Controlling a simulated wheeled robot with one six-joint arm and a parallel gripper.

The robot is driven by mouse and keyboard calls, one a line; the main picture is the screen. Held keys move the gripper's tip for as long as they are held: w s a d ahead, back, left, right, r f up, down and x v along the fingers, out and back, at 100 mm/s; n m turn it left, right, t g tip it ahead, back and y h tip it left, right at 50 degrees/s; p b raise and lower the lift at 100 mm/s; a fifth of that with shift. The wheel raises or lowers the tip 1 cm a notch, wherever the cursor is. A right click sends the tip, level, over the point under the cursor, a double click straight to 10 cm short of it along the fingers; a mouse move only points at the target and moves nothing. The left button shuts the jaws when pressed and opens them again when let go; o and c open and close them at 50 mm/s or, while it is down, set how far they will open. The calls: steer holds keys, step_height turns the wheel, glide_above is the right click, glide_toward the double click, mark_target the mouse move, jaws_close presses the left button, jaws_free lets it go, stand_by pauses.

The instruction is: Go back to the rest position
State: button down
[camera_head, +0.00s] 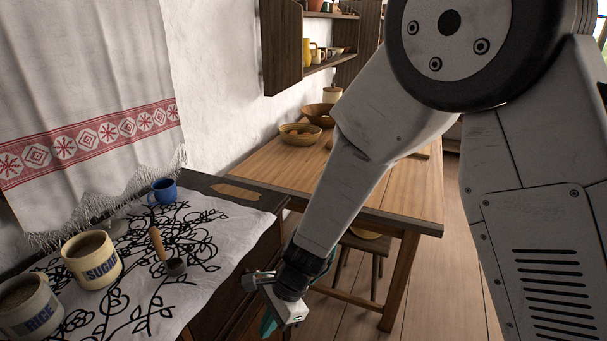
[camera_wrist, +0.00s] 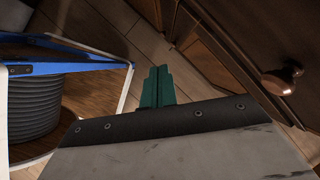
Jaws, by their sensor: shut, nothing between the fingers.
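My gripper (camera_head: 268,322) hangs low at the end of my arm, in front of the dark cabinet's right side in the head view. Only part of its green fingers shows there. In the wrist view the green fingers (camera_wrist: 157,87) are together and hold nothing. They point down toward the wooden floor, beside the cabinet front.
A cabinet with a patterned cloth (camera_head: 205,235) bears a sugar crock (camera_head: 92,262), a rice crock (camera_head: 28,308), a blue mug (camera_head: 163,191) and a wooden-handled scoop (camera_head: 158,243). A wooden table (camera_head: 270,165) with bowls stands behind my arm. A cabinet knob (camera_wrist: 283,79) is at right.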

steer(key=s+d+r+n+t+h, duration=0.1)
steer(key=s+d+r+n, duration=0.3)
steer(key=d+r, duration=0.5)
steer(key=s+d+r+n+t+h, duration=0.1)
steer(key=s+d+r+n+h, duration=0.1)
steer(key=s+d+r, duration=0.3)
steer(key=s+d+r+n+t+h, duration=0.1)
steer(key=s+d+r+n, duration=0.4)
steer(key=d+r, duration=0.9)
steer(key=d, duration=0.6)
steer(key=shift+d+n+t+h, duration=0.25)
steer(key=shift+n+t+h, duration=0.05)
steer(key=shift+t+h, duration=0.1)
steer(key=c, duration=2.1)
jaws_free()
steer(key=shift+c, duration=0.2)
